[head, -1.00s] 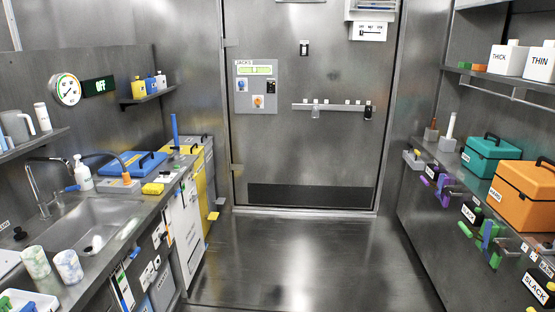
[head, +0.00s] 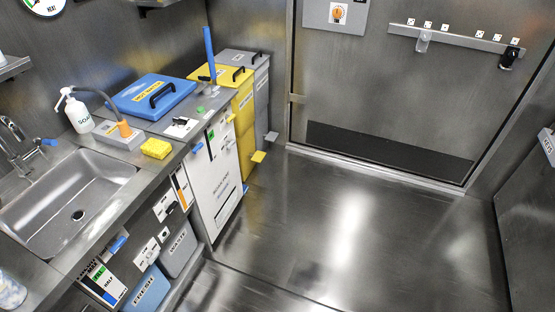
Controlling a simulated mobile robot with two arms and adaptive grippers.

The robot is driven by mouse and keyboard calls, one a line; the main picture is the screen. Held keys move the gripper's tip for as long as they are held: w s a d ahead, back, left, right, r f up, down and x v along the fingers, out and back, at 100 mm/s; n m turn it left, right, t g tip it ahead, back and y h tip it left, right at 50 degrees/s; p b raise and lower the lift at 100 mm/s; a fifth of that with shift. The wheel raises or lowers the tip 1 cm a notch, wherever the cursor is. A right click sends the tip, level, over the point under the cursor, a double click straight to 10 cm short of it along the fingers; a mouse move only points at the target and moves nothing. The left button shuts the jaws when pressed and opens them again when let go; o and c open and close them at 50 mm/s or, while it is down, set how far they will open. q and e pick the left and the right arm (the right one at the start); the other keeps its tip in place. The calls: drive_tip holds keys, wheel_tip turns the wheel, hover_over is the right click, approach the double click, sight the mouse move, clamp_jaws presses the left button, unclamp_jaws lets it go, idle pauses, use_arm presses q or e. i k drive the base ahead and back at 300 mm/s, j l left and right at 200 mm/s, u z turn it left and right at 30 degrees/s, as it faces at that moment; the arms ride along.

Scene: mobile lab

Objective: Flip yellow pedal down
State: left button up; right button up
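The yellow pedal (head: 258,156) sticks out near the floor from the front of the yellow bin (head: 246,120), in the upper middle of the head view. It looks roughly level; I cannot tell its exact tilt. The yellow bin has a yellow lid (head: 220,75) with a dark handle, and the lid is shut. Neither of my grippers shows in the head view.
A grey bin (head: 262,85) with a grey pedal (head: 271,137) stands beyond the yellow one. A white cabinet (head: 215,175) stands on the near side. The counter with the sink (head: 75,190) runs along the left. The metal floor (head: 350,235) is clear up to the door.

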sight(258, 156)
drive_tip(key=i+l+u, duration=0.4)
drive_tip(key=i+l, duration=0.25)
drive_tip(key=i+l+u, duration=0.15)
drive_tip(key=i+l, duration=0.2)
drive_tip(key=i+l+u, duration=0.1)
drive_tip(key=i+l, duration=0.25)
drive_tip(key=l, duration=0.15)
drive_tip(key=i+l+u, duration=0.1)
drive_tip(key=i+l, duration=0.2)
drive_tip(key=l, duration=0.2)
drive_tip(key=i+l+u, duration=0.1)
drive_tip(key=i+l, duration=0.15)
drive_tip(key=l, duration=0.2)
drive_tip(key=i+l+u, duration=0.15)
drive_tip(key=i+l, duration=0.15)
drive_tip(key=l, duration=0.25)
drive_tip(key=i+l+u, duration=0.1)
drive_tip(key=i+l, duration=0.15)
drive_tip(key=l, duration=0.25)
drive_tip(key=i+l+u, duration=0.1)
drive_tip(key=l, duration=0.5)
drive_tip(key=i, duration=0.1)
